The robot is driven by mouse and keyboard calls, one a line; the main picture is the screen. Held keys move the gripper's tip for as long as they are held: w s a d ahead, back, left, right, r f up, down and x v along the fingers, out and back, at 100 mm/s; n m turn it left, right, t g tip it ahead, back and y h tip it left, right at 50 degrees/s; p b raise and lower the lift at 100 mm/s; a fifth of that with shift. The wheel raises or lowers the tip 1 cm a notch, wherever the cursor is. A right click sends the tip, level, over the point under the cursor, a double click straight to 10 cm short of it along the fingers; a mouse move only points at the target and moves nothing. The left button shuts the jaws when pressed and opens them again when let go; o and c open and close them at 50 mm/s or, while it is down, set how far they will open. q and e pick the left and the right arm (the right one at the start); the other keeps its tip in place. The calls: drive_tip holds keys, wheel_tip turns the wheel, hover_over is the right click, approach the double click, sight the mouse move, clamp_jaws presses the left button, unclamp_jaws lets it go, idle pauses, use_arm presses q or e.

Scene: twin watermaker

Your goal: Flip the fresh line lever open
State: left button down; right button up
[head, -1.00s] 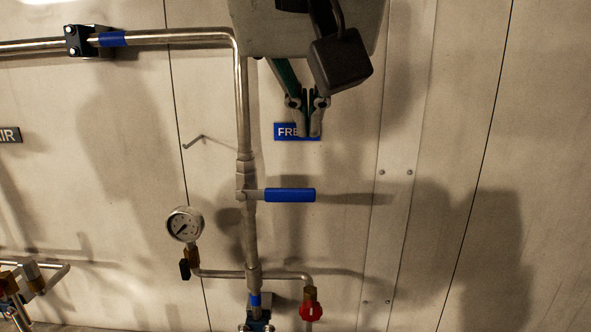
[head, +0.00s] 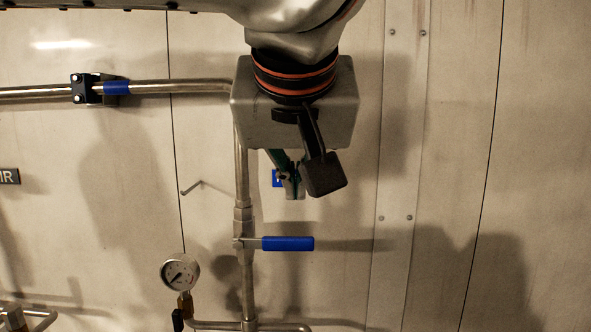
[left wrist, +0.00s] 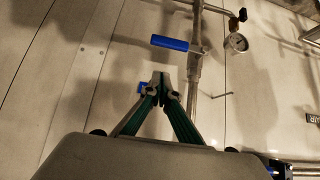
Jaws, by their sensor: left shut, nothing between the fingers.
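The fresh line lever (head: 287,244) has a blue grip and sticks out level to the right from a valve on the vertical steel pipe (head: 242,180). It also shows in the left wrist view (left wrist: 169,43), beside the same pipe. My left gripper (head: 294,196) is above the lever, pointing down, shut and empty, with a gap between its tips and the blue grip. Its fingertips show together in the left wrist view (left wrist: 160,78). The gripper and its wrist hide most of the blue label (head: 277,178) on the wall. My right gripper is not in view.
A pressure gauge (head: 180,273) stands left of the pipe below the lever. A small hook (head: 191,188) sticks out from the wall at left. The wall right of the lever is clear.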

sight(273, 245)
use_arm(q)
wheel_tip(273, 245, down, 7)
drive_tip(key=w, duration=0.3)
